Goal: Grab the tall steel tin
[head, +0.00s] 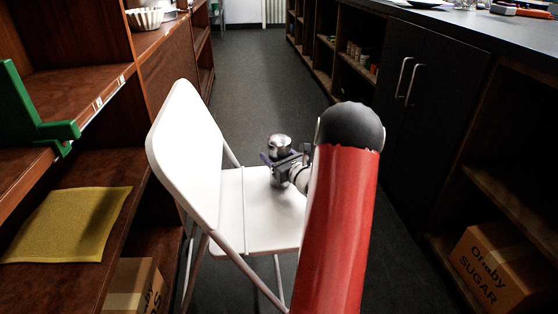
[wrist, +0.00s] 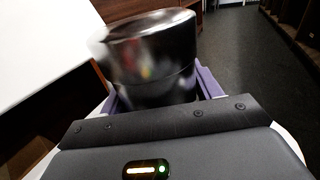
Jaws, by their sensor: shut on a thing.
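The tall steel tin (head: 280,143) is shiny, with a rounded top, and shows over the white chair's seat in the head view. In the wrist view the tin (wrist: 152,58) stands large between the purple fingers. My gripper (head: 279,160) is shut on the tin, with a finger on either side of it; the fingers show in the wrist view (wrist: 158,90). The tin's lower part is hidden by my gripper. I cannot tell whether its base touches the seat.
A white folding chair (head: 252,215) stands in the aisle. Wooden shelves (head: 85,75) on the left hold a green object (head: 28,120) and a yellow mat (head: 70,222). A dark counter (head: 480,25) lines the right, with a sugar box (head: 500,270) below. The aisle floor (head: 255,75) beyond is clear.

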